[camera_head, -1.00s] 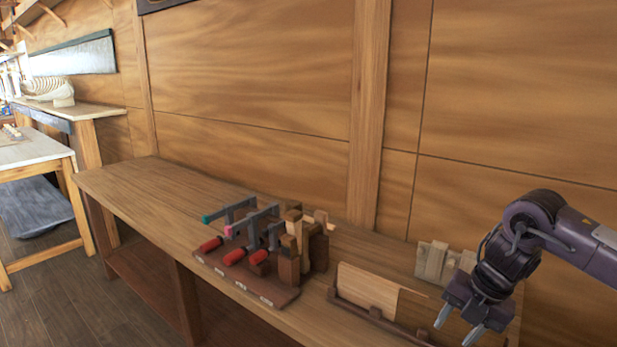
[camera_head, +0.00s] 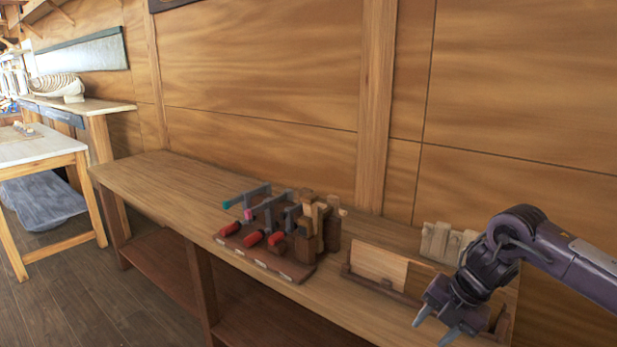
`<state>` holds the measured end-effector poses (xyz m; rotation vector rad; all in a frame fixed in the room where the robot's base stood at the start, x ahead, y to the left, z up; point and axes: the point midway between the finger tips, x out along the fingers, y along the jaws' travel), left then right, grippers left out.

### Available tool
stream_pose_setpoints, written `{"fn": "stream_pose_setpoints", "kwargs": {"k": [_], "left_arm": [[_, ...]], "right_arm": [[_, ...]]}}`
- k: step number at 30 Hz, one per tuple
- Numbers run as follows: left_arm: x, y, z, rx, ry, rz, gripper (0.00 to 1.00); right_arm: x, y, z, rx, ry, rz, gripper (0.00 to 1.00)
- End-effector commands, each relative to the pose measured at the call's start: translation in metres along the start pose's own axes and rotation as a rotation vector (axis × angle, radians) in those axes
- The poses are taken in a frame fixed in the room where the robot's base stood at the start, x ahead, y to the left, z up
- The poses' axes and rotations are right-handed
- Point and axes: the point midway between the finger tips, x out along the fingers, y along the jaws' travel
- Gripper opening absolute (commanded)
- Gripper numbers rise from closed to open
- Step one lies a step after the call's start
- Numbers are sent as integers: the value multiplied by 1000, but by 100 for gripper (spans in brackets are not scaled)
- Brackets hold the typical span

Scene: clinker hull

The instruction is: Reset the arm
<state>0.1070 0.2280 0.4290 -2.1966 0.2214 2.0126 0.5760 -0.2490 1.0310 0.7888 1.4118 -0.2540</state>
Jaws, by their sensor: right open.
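My right gripper (camera_head: 437,329) is at the lower right, its arm coming in from the right edge. Its two fingers are apart with nothing between them. It hangs over the right end of the wooden workbench (camera_head: 158,187), in front of a low wooden rack (camera_head: 372,285) that holds an upright light wooden board (camera_head: 379,265). The gripper hides the rack's right part. My left gripper is not in view.
A dark wooden tray (camera_head: 268,262) with red-handled clamps (camera_head: 253,238) and wooden blocks (camera_head: 305,247) stands mid-bench. Pale blocks (camera_head: 436,240) stand against the wall behind the gripper. The bench's left part is bare. A white-topped table (camera_head: 40,147) stands at far left.

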Motion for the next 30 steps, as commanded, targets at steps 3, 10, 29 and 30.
{"fn": "stream_pose_setpoints", "kwargs": {"k": [3,10,29,30], "left_arm": [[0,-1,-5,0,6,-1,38],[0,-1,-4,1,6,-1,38],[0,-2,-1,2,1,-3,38],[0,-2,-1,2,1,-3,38]], "right_arm": [[23,14,-3,29,22,44,44],[81,46,-11,138,78,173,44],[397,-88,-80,1354,136,427,44],[412,-113,-91,1431,114,410,44]]}}
